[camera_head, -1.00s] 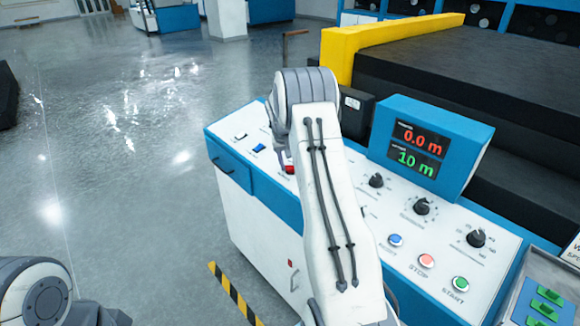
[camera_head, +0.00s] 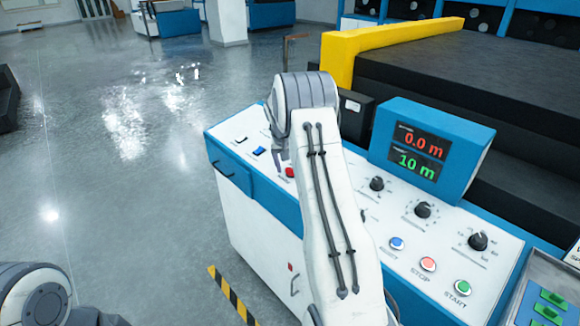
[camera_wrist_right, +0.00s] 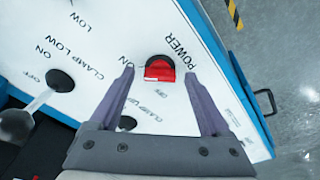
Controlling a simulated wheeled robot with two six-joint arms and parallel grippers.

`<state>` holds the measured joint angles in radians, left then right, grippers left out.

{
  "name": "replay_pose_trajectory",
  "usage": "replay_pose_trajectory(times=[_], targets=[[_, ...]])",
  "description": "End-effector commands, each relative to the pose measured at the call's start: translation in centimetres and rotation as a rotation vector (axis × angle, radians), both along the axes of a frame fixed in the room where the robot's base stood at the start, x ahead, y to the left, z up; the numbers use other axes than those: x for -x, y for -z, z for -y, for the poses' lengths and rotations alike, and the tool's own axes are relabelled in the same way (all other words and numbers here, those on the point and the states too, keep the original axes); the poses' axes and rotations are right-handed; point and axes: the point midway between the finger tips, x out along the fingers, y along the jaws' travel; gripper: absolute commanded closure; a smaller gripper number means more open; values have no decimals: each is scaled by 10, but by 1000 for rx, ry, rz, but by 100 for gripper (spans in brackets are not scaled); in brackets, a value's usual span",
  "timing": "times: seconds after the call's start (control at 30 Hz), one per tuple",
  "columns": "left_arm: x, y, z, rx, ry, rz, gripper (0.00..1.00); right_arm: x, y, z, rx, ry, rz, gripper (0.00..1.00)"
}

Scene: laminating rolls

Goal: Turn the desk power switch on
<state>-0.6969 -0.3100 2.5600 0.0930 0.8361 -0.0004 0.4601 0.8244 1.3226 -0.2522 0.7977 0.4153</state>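The power switch (camera_wrist_right: 159,69) is a small red rocker beside the printed word POWER on the white desk panel. In the head view the red switch (camera_head: 290,172) shows just left of my right arm. My right gripper (camera_wrist_right: 159,75) is open, with its two grey fingers on either side of the red switch in the wrist view. The gap between fingertips and switch is hard to judge. Whether the switch is on or off cannot be told. In the head view my right arm hides most of that gripper. My left gripper is out of view.
A silver lever (camera_wrist_right: 22,122) rises near the CLAMP LOW label. The display box (camera_head: 430,150), knobs and push buttons are to the right.

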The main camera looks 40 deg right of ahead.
Motion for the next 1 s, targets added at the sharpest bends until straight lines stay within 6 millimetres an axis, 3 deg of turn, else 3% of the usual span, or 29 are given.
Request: replay_pose_trajectory(times=[0.33,0.8,1.0], targets=[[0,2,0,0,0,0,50,0,-6,-2,2,-2,1,20],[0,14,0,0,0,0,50,9,-87,-23,1,-2,3,20],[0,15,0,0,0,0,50,11,-100,-26,0,-1,0,20]])
